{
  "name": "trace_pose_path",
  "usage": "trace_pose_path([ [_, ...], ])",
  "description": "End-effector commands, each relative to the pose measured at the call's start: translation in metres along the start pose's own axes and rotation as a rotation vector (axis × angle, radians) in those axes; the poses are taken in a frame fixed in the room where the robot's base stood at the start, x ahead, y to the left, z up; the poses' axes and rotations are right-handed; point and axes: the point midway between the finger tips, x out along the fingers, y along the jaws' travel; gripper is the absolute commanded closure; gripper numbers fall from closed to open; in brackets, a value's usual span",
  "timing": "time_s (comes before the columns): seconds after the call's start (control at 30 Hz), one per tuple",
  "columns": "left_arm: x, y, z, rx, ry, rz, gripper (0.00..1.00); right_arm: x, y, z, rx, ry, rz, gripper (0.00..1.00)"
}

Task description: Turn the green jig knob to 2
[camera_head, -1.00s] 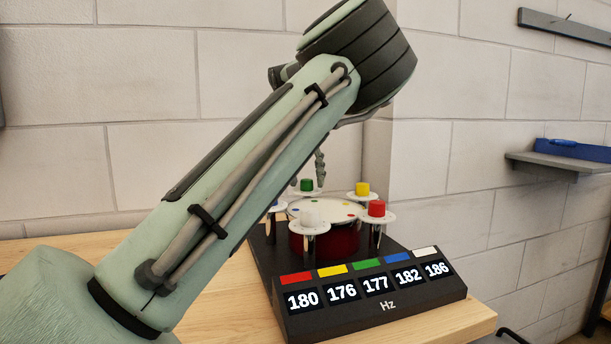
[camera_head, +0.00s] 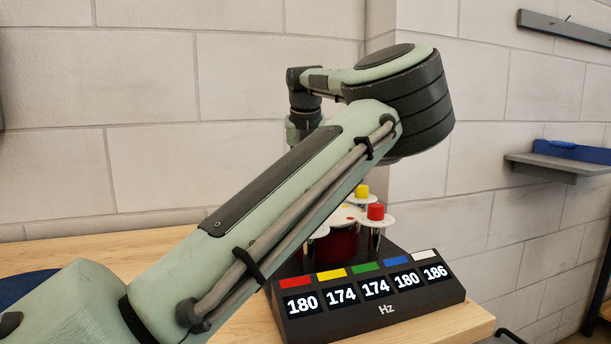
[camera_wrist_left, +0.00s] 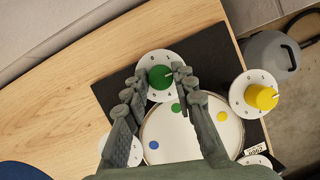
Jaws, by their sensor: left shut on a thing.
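The green jig knob (camera_wrist_left: 160,78) stands on a round white dial with small dark marks, at the drum's edge in the left wrist view. A small pale mark shows at the knob's right side; the dial numbers are too small to read. My left gripper (camera_wrist_left: 157,79) has its fingertips on either side of the knob and is shut on it. In the head view my left arm hides the green knob and the fingertips. The display (camera_head: 370,295) shows 180, 174, 174, 180 and 186 Hz; green reads 174. My right gripper is not in view.
The drum head (camera_wrist_left: 190,127) lies below the fingers. A yellow knob (camera_wrist_left: 261,96) stands to its right, and a red knob (camera_head: 376,212) shows in the head view. The wooden bench (camera_wrist_left: 75,85) is clear left of the dark base. A blue round thing (camera_wrist_left: 20,171) lies lower left.

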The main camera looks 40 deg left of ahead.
Motion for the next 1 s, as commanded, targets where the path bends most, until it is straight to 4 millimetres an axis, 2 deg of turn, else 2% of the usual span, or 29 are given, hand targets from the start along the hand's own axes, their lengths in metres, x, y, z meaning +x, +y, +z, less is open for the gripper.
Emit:
trace_pose_path([
  [0.27,0.000,0.000,0.000,-0.009,-0.001,0.002,1.00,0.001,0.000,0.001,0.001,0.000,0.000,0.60],
  [0.3,0.000,0.000,0.000,-0.009,-0.001,0.002,0.73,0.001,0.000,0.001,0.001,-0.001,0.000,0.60],
  [0.47,0.000,0.000,0.000,-0.008,-0.001,0.002,0.53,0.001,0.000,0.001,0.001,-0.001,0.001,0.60],
  [0.77,-0.001,0.000,0.000,-0.007,-0.001,0.002,0.53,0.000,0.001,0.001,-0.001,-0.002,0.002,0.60],
  [0.87,-0.008,-0.001,0.001,-0.007,-0.003,0.001,0.53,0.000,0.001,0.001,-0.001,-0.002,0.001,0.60],
  [1.0,-0.032,-0.001,0.001,-0.006,-0.005,0.001,0.53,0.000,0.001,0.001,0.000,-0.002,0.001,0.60],
])
